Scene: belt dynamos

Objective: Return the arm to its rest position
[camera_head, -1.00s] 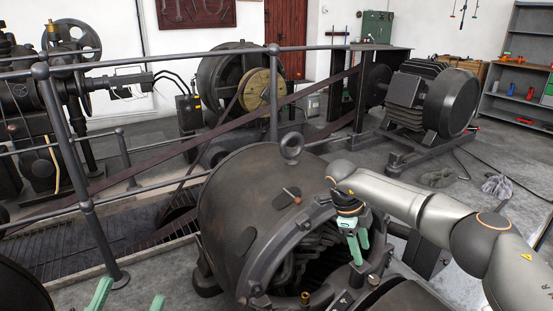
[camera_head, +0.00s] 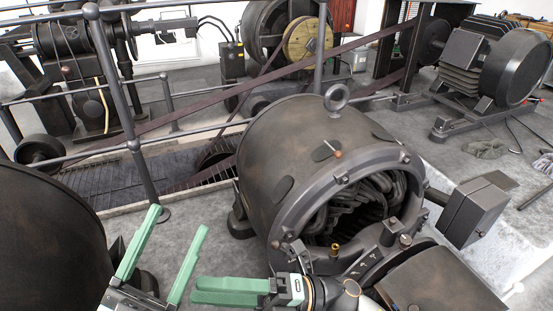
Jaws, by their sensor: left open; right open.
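My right gripper (camera_head: 193,290) has green fingers and lies low in the head view, in front of the big dynamo, pointing left. Its fingers overlap from this angle, so the gap is hard to see, but it is open and nothing shows in it. Its wrist (camera_head: 330,293) shows at the bottom edge; the rest of that arm is mostly out of view. My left gripper (camera_head: 178,219) is at the lower left, pointing up, its two green fingers spread wide and empty. The two grippers are close but apart.
The open-ended dynamo (camera_head: 275,150) with a lifting eye on top stands just beyond the grippers. A dark rounded machine (camera_head: 45,240) fills the left edge. A railing (camera_head: 118,110) and a belt (camera_head: 330,55) cross behind. A grey box (camera_head: 475,212) juts out at the right.

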